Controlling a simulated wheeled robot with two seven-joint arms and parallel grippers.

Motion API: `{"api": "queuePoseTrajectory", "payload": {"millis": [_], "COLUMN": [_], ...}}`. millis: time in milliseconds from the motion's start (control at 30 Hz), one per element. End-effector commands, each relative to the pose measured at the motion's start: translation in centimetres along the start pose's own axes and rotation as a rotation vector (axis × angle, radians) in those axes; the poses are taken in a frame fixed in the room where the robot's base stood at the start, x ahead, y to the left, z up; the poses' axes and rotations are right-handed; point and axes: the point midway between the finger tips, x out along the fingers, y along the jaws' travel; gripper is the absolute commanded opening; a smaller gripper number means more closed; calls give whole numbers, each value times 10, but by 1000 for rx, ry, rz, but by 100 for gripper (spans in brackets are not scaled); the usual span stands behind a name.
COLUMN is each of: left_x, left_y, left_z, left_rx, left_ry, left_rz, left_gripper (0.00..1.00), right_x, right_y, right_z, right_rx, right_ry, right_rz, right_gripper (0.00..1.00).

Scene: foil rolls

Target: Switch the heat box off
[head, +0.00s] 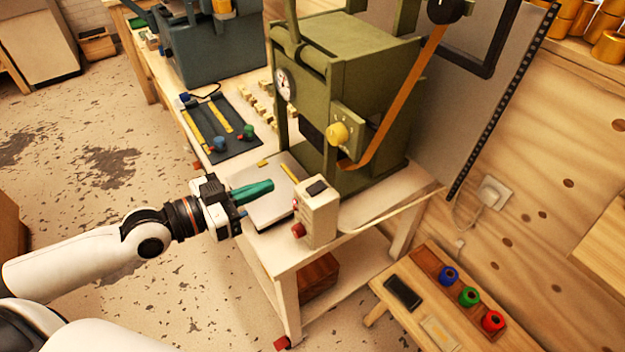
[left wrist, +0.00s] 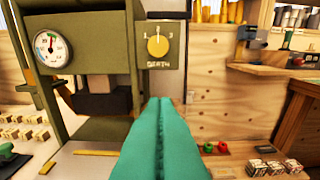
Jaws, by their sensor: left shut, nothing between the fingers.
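A cream box (head: 319,222), which looks like the heat box, stands upright on the front corner of the press table. It has a black switch (head: 316,187) on top, a small red spot on its side and a red knob (head: 298,230) low down. I cannot read the switch's position. My left gripper (head: 268,187) has teal fingers, shut and empty, in the air left of the box and apart from it. In the left wrist view the shut fingers (left wrist: 163,103) point toward the green press; I cannot make out the box there. My right gripper is not in view.
A low bench (head: 410,325) with coloured rolls is at lower right. Floor at left is clear.

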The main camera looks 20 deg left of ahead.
Motion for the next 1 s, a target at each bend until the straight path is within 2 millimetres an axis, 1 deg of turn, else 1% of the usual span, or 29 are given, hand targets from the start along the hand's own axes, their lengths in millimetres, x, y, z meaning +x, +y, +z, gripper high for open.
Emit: {"api": "queuePoseTrajectory", "payload": {"millis": [267, 467, 567, 767, 1000], "left_x": [1, 11, 22, 52, 99], "left_y": [1, 2, 2, 1, 2], "left_z": [0, 1, 2, 4, 4], "left_rx": [0, -3, -2, -3, -4], "left_ry": [-1, -5, -7, -8, -5], "left_rz": [3, 8, 6, 4, 4], "left_gripper": [0, 0, 0, 0, 0], "right_x": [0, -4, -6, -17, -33], "right_y": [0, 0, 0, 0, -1], "right_z": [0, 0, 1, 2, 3], "right_rx": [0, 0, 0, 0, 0], "right_ry": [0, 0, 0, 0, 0], "right_rz": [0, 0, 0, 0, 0], "right_gripper": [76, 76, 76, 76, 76]}}
